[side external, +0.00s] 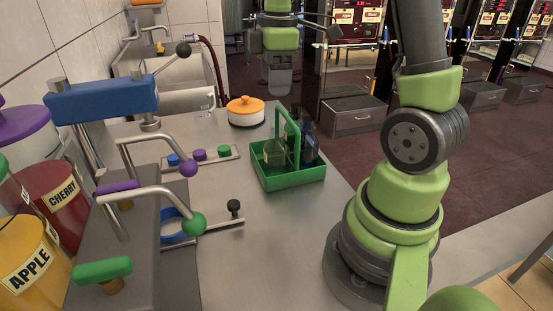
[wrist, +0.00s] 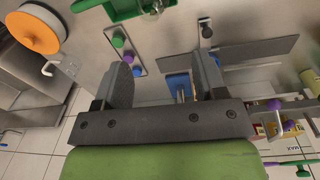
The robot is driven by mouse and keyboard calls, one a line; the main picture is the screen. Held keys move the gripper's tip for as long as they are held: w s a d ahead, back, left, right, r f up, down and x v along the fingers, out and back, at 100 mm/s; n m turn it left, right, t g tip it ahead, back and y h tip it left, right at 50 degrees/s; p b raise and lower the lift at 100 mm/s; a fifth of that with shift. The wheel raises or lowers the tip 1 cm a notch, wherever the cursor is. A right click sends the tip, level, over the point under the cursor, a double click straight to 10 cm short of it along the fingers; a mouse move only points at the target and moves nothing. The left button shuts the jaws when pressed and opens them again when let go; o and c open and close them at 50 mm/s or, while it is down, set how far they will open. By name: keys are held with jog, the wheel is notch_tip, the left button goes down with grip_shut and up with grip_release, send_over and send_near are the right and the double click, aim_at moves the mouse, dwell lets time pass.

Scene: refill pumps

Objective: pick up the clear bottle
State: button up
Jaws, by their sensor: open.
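The clear bottle (side external: 274,153) stands upright in the left part of a green caddy (side external: 290,183). The caddy's upright handle partly hides it. In the wrist view the clear bottle (wrist: 155,7) is cut by the top edge, in the green caddy (wrist: 122,12).
A dark bottle (side external: 308,143) stands in the caddy's right part. An orange-lidded pot (side external: 246,111) stands behind it. Pumps with coloured knobs (side external: 193,223) and labelled canisters line the left. The counter in front of the caddy is clear.

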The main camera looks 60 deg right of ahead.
jog(key=n, duration=0.1)
send_over(276, 125)
jog(key=a, duration=0.1)
jog(key=shift+g, duration=0.3)
jog(key=f, duration=0.3)
jog(key=s+f, duration=0.1)
jog(key=f, duration=0.1)
jog(key=shift+f, duration=0.2)
jog(key=f, duration=0.6)
jog(key=shift+w+d, duration=0.1)
jog(key=shift+w, duration=0.15)
grip_shut()
